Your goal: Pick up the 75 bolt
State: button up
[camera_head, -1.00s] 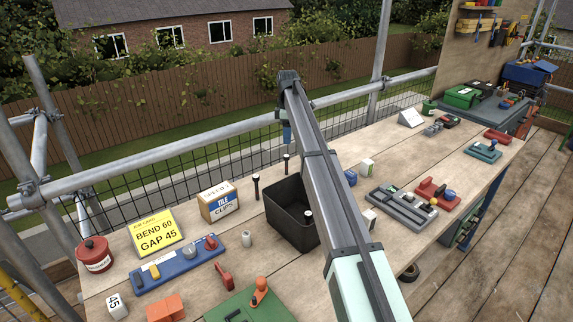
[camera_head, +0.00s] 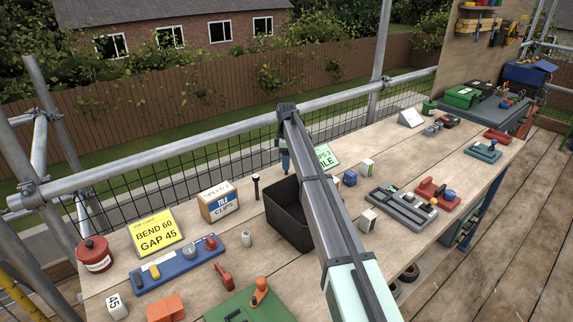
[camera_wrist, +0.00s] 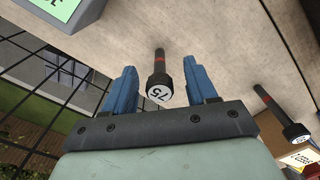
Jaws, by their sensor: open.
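The 75 bolt (camera_wrist: 159,88) stands upright on the bench in the wrist view, its dark head marked 75 and a red band on its shank. My gripper (camera_wrist: 161,82) is open, with one blue finger on each side of the bolt and a gap to each. In the head view my gripper (camera_head: 285,160) is low over the bench behind the black bin, and it hides the 75 bolt there. A second bolt (camera_wrist: 279,112) stands to the right in the wrist view; it also shows in the head view (camera_head: 256,187), left of my gripper.
The open black bin (camera_head: 284,220) stands just in front of my gripper. A tile clips box (camera_head: 218,203) is to the left. A green card (camera_head: 327,156) stands close on the right, partly behind my arm. A grey rack (camera_head: 402,208) lies further right.

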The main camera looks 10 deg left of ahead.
jog(key=shift+f, duration=0.25)
grip_shut()
dwell(0.3)
jog(key=shift+r, duration=0.1)
